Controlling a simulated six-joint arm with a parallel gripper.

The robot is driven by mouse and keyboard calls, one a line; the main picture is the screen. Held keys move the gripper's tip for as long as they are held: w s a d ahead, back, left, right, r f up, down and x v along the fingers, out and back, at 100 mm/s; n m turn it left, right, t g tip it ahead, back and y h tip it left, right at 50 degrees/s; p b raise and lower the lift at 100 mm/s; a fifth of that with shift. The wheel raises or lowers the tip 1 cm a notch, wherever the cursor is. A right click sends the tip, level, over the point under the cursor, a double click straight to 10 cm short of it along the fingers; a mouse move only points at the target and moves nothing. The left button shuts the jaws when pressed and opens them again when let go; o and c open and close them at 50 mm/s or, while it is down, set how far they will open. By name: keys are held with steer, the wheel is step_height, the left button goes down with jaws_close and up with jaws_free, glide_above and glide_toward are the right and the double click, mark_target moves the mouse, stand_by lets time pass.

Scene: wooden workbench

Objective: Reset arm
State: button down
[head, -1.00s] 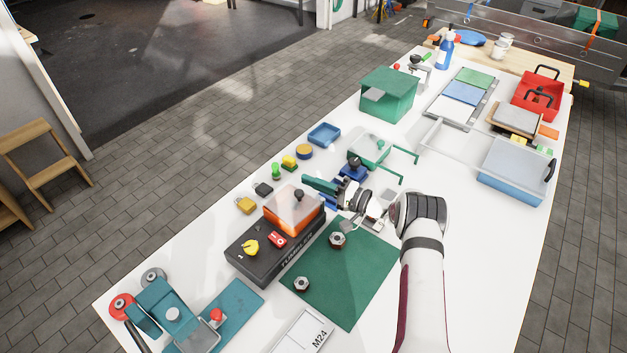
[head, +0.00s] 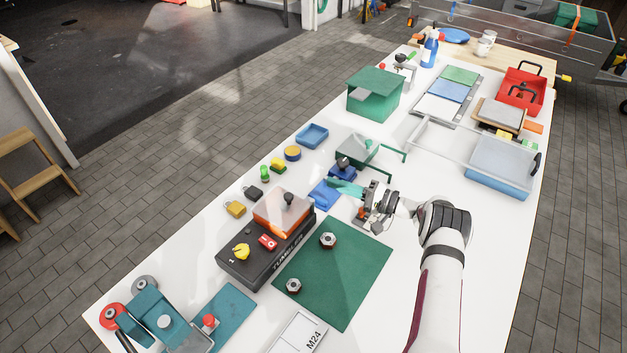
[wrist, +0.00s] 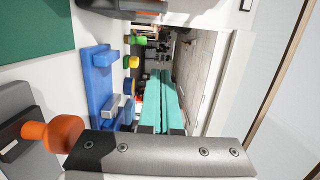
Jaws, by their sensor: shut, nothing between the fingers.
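My gripper (head: 340,186) has teal fingers and hangs above the white workbench (head: 420,215), just beyond the green mat (head: 345,270). Its fingers lie together in the wrist view (wrist: 160,100), with nothing held between them. In the head view the fingers point left, close to a blue fixture (head: 325,193); whether they touch it I cannot tell. The blue fixture also shows in the wrist view (wrist: 97,85), left of the fingers. My arm reaches in from the lower right.
A green-framed stand (head: 358,150), a clear blue-based bin (head: 497,180) and a green box (head: 375,98) stand farther back. The bench's right front is clear.

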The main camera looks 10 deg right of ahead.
steer(key=shift+s+d, duration=0.4)
steer(key=shift+d, duration=0.2)
steer(key=s+a+r+n+g+h, duration=0.2)
steer(key=s+a+r+g+h, duration=0.2)
steer(key=s+a+r+g, duration=0.9)
steer(key=s+d+r+t+h, duration=0.1)
steer(key=s+h, duration=0.7)
steer(key=s, duration=2.1)
steer(key=shift+s+d+r+t+h, duration=0.15)
steer(key=shift+s+r+t+h, duration=0.2)
steer(key=shift+r+t, duration=0.3)
steer(key=shift+w, duration=0.15)
